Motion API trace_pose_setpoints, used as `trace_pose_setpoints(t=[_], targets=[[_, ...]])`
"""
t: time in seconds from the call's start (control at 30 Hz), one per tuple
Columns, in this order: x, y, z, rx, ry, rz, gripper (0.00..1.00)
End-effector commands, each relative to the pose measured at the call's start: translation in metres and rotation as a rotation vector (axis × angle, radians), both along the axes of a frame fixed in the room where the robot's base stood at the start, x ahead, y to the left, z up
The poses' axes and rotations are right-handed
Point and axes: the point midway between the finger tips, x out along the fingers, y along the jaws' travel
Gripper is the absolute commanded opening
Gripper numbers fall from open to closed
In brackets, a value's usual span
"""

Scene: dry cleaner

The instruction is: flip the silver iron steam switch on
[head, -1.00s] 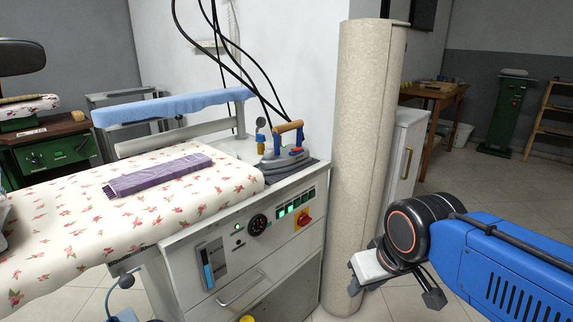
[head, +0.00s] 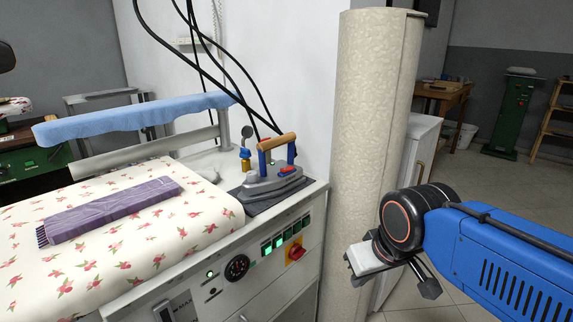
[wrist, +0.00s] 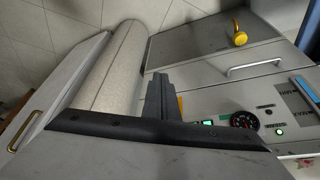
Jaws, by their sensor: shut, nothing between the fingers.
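The silver iron (head: 268,184) with a wooden handle (head: 276,142) rests on a dark pad (head: 257,204) at the right end of the ironing station. A small red part (head: 287,169) shows on top of the iron; I cannot tell which way it is set. My gripper (head: 429,289) is to the right of the station, lower in the picture and well apart from the iron. It is shut and empty. In the wrist view its fingers (wrist: 159,92) show in front of the cabinet; the iron is not seen there.
The cabinet (head: 225,293) has a gauge, lit green buttons (head: 273,243) and a red knob (head: 295,253). A tall beige column (head: 368,150) stands between the station and my arm. A purple folded cloth (head: 113,209) lies on the floral board. Black cables hang above the iron.

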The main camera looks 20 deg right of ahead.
Motion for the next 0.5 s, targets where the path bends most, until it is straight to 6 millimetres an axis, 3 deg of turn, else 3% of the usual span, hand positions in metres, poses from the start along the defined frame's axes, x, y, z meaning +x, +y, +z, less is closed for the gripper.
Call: trace_pose_setpoints(t=[0.17,0.5], targets=[[0.021,0.003,0.031,-0.003,0.031,0.028,0.00],[0.083,0.013,0.114,-0.009,0.123,0.124,0.00]])
